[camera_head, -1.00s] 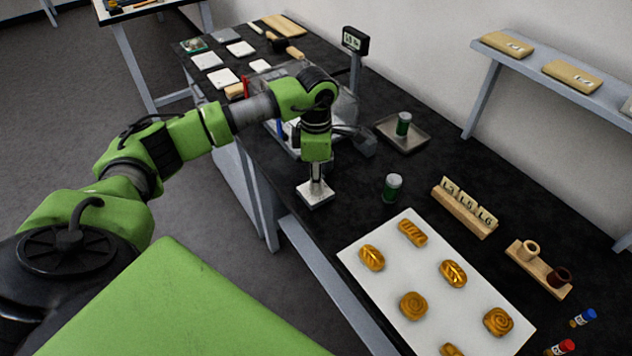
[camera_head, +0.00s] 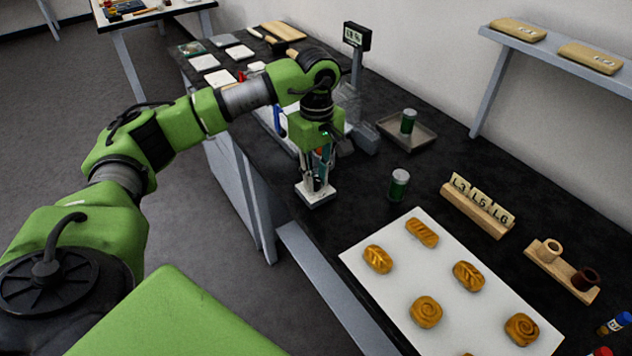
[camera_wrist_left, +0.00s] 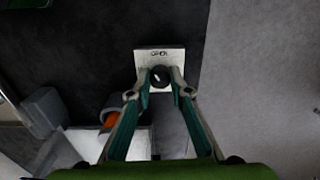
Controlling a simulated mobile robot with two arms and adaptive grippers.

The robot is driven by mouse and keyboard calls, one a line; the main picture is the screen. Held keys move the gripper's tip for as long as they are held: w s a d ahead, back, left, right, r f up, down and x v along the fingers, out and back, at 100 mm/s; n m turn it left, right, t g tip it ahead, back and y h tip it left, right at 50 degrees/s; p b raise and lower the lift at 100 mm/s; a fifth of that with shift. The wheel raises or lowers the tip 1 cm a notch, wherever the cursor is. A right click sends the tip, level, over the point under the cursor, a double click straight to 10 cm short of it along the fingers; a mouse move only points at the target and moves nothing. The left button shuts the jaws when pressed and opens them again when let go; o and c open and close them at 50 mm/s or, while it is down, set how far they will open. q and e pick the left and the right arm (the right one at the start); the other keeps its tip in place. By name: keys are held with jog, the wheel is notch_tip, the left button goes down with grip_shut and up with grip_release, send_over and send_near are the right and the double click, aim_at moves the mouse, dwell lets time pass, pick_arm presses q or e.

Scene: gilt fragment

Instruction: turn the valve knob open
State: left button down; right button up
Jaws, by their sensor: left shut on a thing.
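The valve is a small white square plate (camera_head: 318,197) near the table's front edge, with a dark round knob on it. In the left wrist view the plate (camera_wrist_left: 160,56) bears a short dark label, too blurred to read surely, above the black knob (camera_wrist_left: 160,74). My left gripper (camera_head: 315,186) points straight down over the plate. In the wrist view its fingertips (camera_wrist_left: 160,86) sit on either side of the knob and are shut on it. The fingers hide most of the knob in the head view. My right gripper is not in view.
A white board (camera_head: 365,268) with several bread pieces lies to the right. A green can (camera_head: 398,184) stands behind it, and another is on a metal tray (camera_head: 424,136). A wooden block with labels (camera_head: 478,208) stands further right. Bare black tabletop lies around the plate.

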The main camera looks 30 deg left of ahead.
aim_at(316, 180)
pick_arm(q)
jog(key=m+b, duration=0.1)
jog(key=m, duration=0.2)
jog(key=shift+m+b, duration=0.7)
jog(key=shift+m, duration=0.7)
jog(key=c, duration=1.8)
grip_release()
jog(key=shift+c, duration=0.2)
notch_tip(316, 180, up, 12)
